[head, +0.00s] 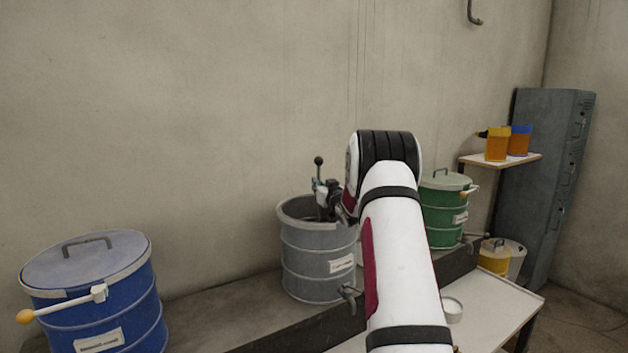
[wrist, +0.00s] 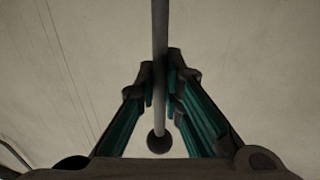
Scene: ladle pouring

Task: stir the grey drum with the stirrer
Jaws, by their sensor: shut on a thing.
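The grey drum (head: 315,262) stands open on the bench in the middle of the head view, with a label and a tap on its side. My gripper (head: 325,192) is over the drum's opening. It is shut on the stirrer (head: 318,162), whose dark knob shows above the fingers. In the wrist view the stirrer's grey rod (wrist: 160,40) runs between the two fingers (wrist: 160,85), with a dark ball at its end. The stirrer's lower part is hidden by the drum wall and my gripper, so I cannot tell how deep it reaches.
A blue drum (head: 100,310) with a lid stands at left. A green lidded drum (head: 443,215) stands behind my arm at right. A shelf (head: 528,158) holds orange containers (head: 497,145). A small white cup (head: 452,309) sits on the white table (head: 490,300). A grey cabinet (head: 545,190) stands far right.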

